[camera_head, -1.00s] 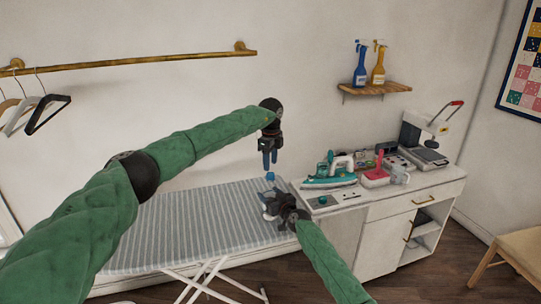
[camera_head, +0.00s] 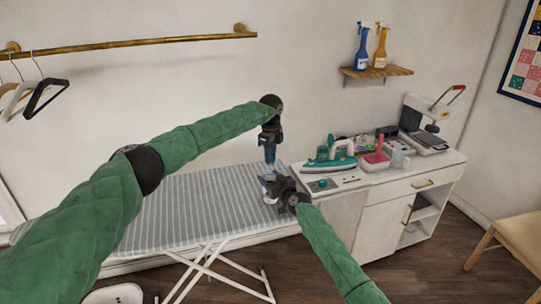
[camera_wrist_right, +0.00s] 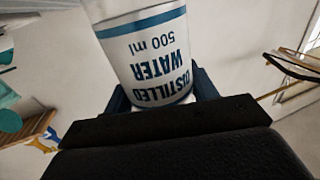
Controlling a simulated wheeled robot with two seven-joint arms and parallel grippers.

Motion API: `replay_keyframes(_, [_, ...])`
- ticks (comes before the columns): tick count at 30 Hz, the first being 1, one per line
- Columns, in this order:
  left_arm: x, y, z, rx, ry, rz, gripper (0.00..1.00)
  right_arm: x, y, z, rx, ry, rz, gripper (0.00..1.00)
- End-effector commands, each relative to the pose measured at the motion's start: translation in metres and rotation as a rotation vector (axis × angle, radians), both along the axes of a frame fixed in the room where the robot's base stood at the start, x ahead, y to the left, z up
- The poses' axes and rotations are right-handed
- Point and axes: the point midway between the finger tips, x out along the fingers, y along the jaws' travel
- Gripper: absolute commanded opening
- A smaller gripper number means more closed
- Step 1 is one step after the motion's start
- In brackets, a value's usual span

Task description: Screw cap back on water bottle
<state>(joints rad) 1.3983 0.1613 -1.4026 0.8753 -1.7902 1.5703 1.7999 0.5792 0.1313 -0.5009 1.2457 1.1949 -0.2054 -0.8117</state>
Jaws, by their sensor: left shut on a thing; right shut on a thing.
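The water bottle (camera_wrist_right: 148,55) is white with blue "DISTILLED WATER 500 ml" lettering, upside down in the right wrist view. My right gripper (camera_head: 269,185) is shut on it above the ironing board's right end; its fingers show on both sides of the bottle in the wrist view. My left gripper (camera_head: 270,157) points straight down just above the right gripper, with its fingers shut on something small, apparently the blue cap. The cap and the bottle's mouth are too small and covered to make out, so I cannot tell whether they touch.
The striped ironing board (camera_head: 190,215) is bare on its left. A white cabinet (camera_head: 385,205) at the right carries a teal iron (camera_head: 330,163), a pink item (camera_head: 376,161) and a machine (camera_head: 425,135). Spray bottles stand on a wall shelf (camera_head: 376,71).

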Motion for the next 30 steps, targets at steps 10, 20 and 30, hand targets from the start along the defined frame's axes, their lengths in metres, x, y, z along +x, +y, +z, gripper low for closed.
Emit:
replay_keyframes(10, [0.0005, 0.0001, 0.0006, -0.001, -0.001, -0.257, 0.01, -0.0004, 0.0007, 0.0, -0.001, -0.001, 0.001, 0.0])
replay_keyframes(20, [0.001, 0.0003, 0.0007, -0.002, -0.002, -0.738, 0.01, -0.0005, 0.0009, -0.0001, -0.001, -0.001, 0.001, 0.0])
replay_keyframes(30, [0.0014, 0.0005, 0.0, -0.004, -0.001, -1.232, 0.01, -0.0006, 0.0011, -0.0001, -0.001, -0.001, 0.001, 0.0])
